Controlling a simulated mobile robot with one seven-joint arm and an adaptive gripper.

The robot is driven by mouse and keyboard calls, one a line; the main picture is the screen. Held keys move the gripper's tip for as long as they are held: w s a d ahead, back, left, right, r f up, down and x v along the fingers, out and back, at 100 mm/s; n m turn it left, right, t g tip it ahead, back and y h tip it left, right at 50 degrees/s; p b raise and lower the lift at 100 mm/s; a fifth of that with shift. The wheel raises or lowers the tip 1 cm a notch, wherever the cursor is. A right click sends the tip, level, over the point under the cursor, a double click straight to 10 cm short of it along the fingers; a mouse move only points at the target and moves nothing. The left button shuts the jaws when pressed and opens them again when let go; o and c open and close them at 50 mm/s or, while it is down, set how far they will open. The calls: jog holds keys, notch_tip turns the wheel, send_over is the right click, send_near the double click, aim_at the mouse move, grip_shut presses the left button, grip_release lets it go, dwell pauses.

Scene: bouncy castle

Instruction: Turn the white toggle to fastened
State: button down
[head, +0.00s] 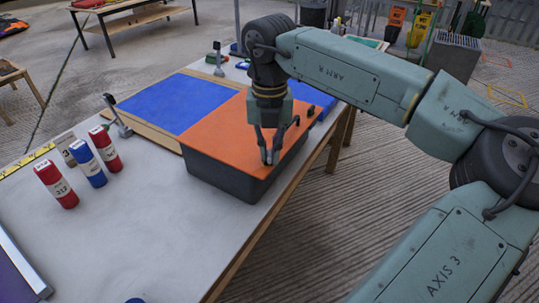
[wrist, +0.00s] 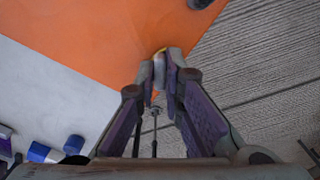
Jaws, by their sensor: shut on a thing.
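My gripper (head: 270,157) points down at the front right edge of the orange top (head: 225,130) of a dark grey box (head: 222,181). In the wrist view its fingers (wrist: 160,68) are closed around a small whitish piece, which looks like the white toggle (wrist: 159,63). The toggle sits at the edge of the orange surface, with a bit of yellow beside it. The fingers hide most of it, so I cannot tell its angle. In the head view the toggle is hidden behind the fingertips.
Dark knobs (head: 296,121) stand along the box's right edge. A blue panel (head: 172,103) lies behind the box. Red and blue cylinders (head: 91,165) stand at the left of the grey table (head: 130,235). The table's front left is mostly clear. Its right edge runs close beside the box.

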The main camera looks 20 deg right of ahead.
aim_at(269, 154)
jog(key=n+b, duration=0.1)
jog(key=n, duration=0.4)
jog(key=shift+n+b, duration=0.3)
jog(key=shift+b, duration=0.1)
jog(key=n+b, duration=0.1)
jog(key=n, duration=0.4)
jog(key=shift+n, duration=0.4)
jog(key=c, duration=1.7)
grip_release()
notch_tip(269, 154, up, 12)
